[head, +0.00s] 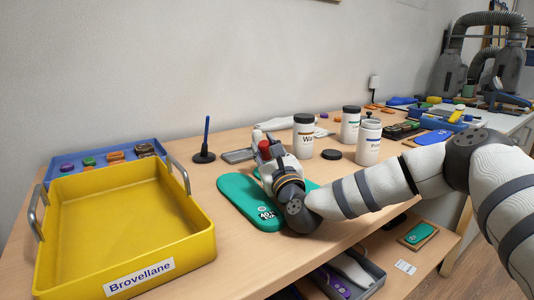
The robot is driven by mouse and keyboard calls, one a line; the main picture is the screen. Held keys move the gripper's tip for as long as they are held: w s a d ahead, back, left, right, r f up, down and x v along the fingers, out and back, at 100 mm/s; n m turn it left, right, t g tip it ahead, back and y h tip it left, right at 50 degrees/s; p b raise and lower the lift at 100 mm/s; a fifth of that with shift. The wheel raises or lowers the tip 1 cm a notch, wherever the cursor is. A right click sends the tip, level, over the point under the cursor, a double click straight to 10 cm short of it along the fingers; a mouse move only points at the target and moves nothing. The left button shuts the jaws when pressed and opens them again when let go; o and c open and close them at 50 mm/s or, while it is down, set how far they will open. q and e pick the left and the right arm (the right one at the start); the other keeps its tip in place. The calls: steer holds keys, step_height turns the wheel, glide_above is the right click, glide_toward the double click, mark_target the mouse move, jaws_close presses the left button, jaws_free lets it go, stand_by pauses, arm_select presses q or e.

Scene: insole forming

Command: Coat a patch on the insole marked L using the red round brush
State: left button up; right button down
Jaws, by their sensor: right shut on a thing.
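A green insole (244,203) lies on the table in front of my right gripper, with white print near its heel end. A second green insole (309,186) shows only in part behind my right wrist. I cannot make out a letter L on either. My right gripper (268,155) is low over the insoles and shut on a red-handled thing (265,147), which fits the red round brush. Its bristles are hidden by the gripper, so I cannot tell whether they touch an insole. My left gripper is out of view.
A yellow tray (200,217) labelled Brovellane stands at the left, before a blue tray (62,158) of small items. A dark blue upright tool (206,138) stands behind the insoles. White jars (303,137) stand close behind my right gripper; a dark lid (331,154) lies beside them.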

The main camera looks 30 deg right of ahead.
steer(key=s, duration=0.2)
steer(key=s+p, duration=0.1)
steer(key=shift+d+r, duration=0.25)
steer(key=shift+r, duration=0.1)
steer(key=shift+s+f, duration=0.15)
steer(key=shift+s, duration=0.2)
steer(key=s, duration=0.1)
steer(key=s+p, duration=0.1)
steer(key=s, duration=0.1)
steer(key=shift+s+d+r, duration=0.1)
steer(key=shift+d+r, duration=0.1)
steer(key=shift+d, duration=0.1)
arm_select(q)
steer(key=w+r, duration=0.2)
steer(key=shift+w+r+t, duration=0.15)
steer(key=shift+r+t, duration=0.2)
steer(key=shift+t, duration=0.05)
arm_select(e)
steer(key=shift+s+f, duration=0.2)
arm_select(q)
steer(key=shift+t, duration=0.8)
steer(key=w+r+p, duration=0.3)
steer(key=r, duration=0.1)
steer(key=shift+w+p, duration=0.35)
arm_select(e)
step_height(320, 180, up, 9)
steer(key=shift+w, duration=0.25)
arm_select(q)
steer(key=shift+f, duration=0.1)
